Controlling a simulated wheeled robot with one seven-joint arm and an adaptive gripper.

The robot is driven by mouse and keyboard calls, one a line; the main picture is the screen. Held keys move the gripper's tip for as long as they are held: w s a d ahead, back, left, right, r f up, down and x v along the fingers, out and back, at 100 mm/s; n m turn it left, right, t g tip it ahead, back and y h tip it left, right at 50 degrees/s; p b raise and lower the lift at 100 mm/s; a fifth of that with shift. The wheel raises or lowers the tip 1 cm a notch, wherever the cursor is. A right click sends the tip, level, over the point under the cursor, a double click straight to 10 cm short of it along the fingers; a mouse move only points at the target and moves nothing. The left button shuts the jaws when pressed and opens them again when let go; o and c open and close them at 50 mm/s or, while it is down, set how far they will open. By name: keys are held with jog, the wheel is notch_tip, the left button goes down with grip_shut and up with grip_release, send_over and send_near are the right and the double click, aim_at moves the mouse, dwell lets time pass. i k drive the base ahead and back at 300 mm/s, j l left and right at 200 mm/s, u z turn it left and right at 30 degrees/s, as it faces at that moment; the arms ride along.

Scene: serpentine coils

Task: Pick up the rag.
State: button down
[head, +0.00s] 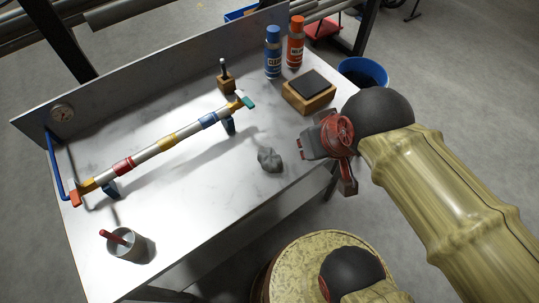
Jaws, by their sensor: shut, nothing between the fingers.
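The rag (270,159) is a small grey crumpled lump lying on the white table near its right front edge. My gripper (349,188) is to the right of the rag in the head view, apart from it. It appears just off the table's right edge, pointing downward in the picture. The gripper is shut and empty. My arm's dark wrist joint hides part of what lies behind it.
A wooden block with a dark top (309,91), a blue bottle (273,52) and an orange bottle (296,43) stand behind. A striped bar (168,141) spans the table's left part. A metal cup (124,245) stands at the front left. Bare table surrounds the rag.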

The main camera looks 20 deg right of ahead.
aim_at(271, 163)
jog(key=k+l+z, duration=0.1)
jog(key=l+z, duration=0.2)
jog(key=z, duration=0.15)
jog(key=l+z, duration=0.45)
jog(key=j+u, duration=0.15)
jog(key=u, duration=1.35)
jog(key=z, duration=1.05)
jog(key=k+l, duration=0.05)
